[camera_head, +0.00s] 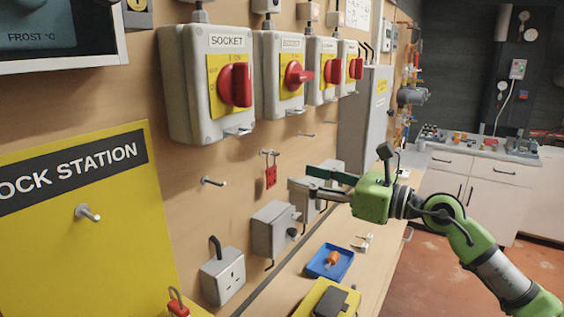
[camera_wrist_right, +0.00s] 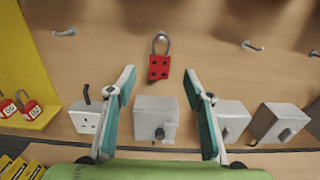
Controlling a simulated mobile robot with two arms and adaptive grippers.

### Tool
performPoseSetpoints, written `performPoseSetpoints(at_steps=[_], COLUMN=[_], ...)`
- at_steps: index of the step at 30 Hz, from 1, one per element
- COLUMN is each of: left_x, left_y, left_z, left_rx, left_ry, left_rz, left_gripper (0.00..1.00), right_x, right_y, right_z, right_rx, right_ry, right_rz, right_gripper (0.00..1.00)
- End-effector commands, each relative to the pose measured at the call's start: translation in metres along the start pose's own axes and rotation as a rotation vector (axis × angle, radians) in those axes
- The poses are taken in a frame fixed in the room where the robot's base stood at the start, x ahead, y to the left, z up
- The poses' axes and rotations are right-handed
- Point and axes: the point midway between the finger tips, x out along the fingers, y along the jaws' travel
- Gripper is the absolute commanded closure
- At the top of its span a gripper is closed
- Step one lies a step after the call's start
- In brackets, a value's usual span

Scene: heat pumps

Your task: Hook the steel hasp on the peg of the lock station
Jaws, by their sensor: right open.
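The steel hasp (camera_head: 270,177), with a red body and a grey loop, hangs from a wall peg. It also shows in the right wrist view (camera_wrist_right: 159,67), with dark holes in its body. The yellow lock station (camera_head: 90,262) is at the left in the head view. Its bare peg (camera_head: 87,212) sticks out below the lettering. My right gripper (camera_head: 322,181) is open and empty, to the right of the hasp in the head view. In the wrist view its spread fingers (camera_wrist_right: 158,88) frame the hasp without touching it. My left gripper is not in view.
Grey socket boxes with red switches (camera_head: 235,85) stick out above the hasp. Several grey boxes (camera_head: 272,228) and a white outlet (camera_head: 223,275) are below it. An empty peg (camera_head: 213,181) sits between hasp and station. A blue tray (camera_head: 330,262) lies on the bench.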

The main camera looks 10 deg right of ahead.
Motion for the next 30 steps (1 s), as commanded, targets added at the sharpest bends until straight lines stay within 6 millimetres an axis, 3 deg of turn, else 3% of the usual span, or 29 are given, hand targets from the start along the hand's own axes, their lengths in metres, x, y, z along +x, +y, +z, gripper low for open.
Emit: performPoseSetpoints(at_steps=[1,6,12,25,30], left_x=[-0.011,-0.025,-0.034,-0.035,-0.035], left_y=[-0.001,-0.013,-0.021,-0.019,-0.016], left_z=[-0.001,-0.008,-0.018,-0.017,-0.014], left_rx=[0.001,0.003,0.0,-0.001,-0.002], left_ry=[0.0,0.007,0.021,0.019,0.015], left_rz=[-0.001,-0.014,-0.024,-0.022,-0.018], left_gripper=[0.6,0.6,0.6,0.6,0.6], right_x=[0.012,0.043,0.068,0.076,0.076], right_y=[0.0,0.0,-0.001,0.0,0.0], right_z=[0.006,0.005,0.002,-0.001,-0.001], right_rx=[0.004,0.004,0.002,0.001,0.001], right_ry=[-0.003,-0.002,-0.001,0.001,0.001], right_rz=[0.002,0.002,-0.001,-0.001,-0.001], right_gripper=[0.53,0.53,0.53,0.53,0.94])
